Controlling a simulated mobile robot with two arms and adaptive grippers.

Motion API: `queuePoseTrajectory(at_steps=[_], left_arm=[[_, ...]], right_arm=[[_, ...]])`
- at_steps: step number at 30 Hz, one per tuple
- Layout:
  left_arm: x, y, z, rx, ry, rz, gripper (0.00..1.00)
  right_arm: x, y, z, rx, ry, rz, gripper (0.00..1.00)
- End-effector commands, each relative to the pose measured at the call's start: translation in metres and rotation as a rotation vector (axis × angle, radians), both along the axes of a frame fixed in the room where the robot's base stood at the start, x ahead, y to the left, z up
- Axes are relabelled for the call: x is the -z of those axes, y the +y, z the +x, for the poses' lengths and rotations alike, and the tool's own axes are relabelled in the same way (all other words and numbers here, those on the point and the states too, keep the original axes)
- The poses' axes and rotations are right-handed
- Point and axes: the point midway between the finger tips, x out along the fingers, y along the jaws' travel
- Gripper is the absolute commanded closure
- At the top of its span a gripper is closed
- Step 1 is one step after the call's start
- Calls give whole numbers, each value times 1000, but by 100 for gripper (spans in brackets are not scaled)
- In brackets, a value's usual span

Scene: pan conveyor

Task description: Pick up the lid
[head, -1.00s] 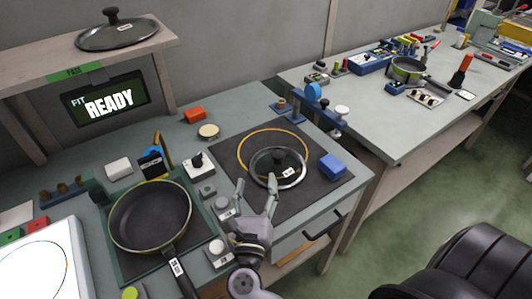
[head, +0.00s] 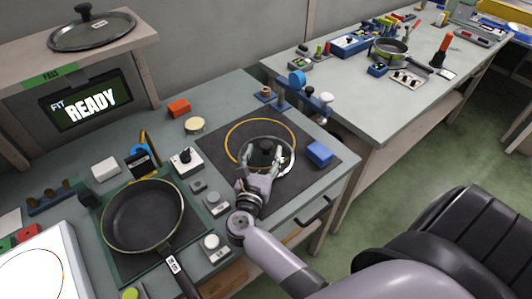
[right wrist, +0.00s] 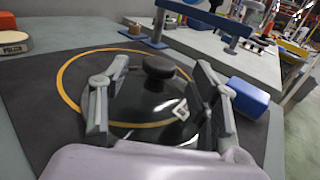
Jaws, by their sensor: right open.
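A glass lid (head: 266,146) with a black knob and a small white label lies on the dark mat (head: 310,180), partly over its yellow ring. My right gripper (head: 261,158) is over the near part of this lid, open. In the right wrist view the fingers (right wrist: 160,72) stand on both sides of the lid (right wrist: 150,104), with the knob between and slightly beyond them; contact is not visible. A second lid (head: 92,32) lies on the shelf at upper left. My left gripper is not in view.
A blue block (head: 319,153) is close to the lid's right side; it also shows in the right wrist view (right wrist: 247,97). A frying pan (head: 142,217) sits left, its handle toward me. A blue clamp-like fixture (head: 305,92) stands behind the mat. A READY display (head: 92,108) hangs under the shelf.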

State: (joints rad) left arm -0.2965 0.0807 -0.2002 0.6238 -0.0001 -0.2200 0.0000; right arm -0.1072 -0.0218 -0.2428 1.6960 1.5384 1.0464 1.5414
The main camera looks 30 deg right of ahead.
Motion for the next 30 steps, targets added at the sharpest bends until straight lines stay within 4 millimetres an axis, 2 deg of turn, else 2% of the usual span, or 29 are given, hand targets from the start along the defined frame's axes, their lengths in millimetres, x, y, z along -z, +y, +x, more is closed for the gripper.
queuePoseTrajectory(at_steps=[5, 13, 30], left_arm=[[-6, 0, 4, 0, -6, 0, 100], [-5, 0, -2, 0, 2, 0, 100], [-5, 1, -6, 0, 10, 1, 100]], right_arm=[[-1, -15, 15, -1, 0, -1, 44], [0, -17, 17, -1, 1, 1, 44], [0, -17, 16, -1, 1, 0, 82]])
